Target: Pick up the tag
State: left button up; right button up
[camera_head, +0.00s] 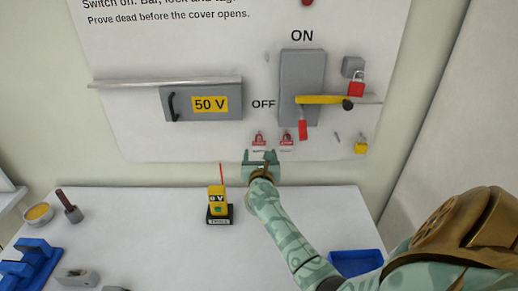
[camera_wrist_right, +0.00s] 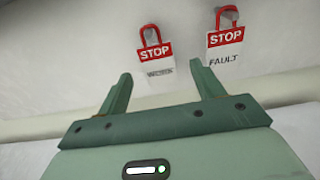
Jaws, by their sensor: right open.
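Two red-and-white STOP tags hang side by side low on the white board. The left one (camera_head: 259,139) reads WORK in the right wrist view (camera_wrist_right: 155,54). The right one (camera_head: 287,138) reads FAULT in the right wrist view (camera_wrist_right: 226,40). My right gripper (camera_head: 260,156) is open and empty, just below the WORK tag in the head view. In the right wrist view its two fingers (camera_wrist_right: 161,75) point towards the board, with the WORK tag beyond the gap between them. No contact with either tag shows. My left gripper is not in view.
A yellow meter (camera_head: 217,200) stands on the table, left of my right arm. A blue tray (camera_head: 355,263) lies right.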

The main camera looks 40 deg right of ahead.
aim_at(258, 148)
jog(key=x, duration=0.3)
jog(key=shift+w+d+f, duration=0.1)
jog(key=shift+w+f, duration=0.1)
jog(key=shift+w, duration=0.15)
jog(key=shift+s+r, duration=0.1)
jog(key=c, duration=1)
jog(key=shift+c, duration=0.2)
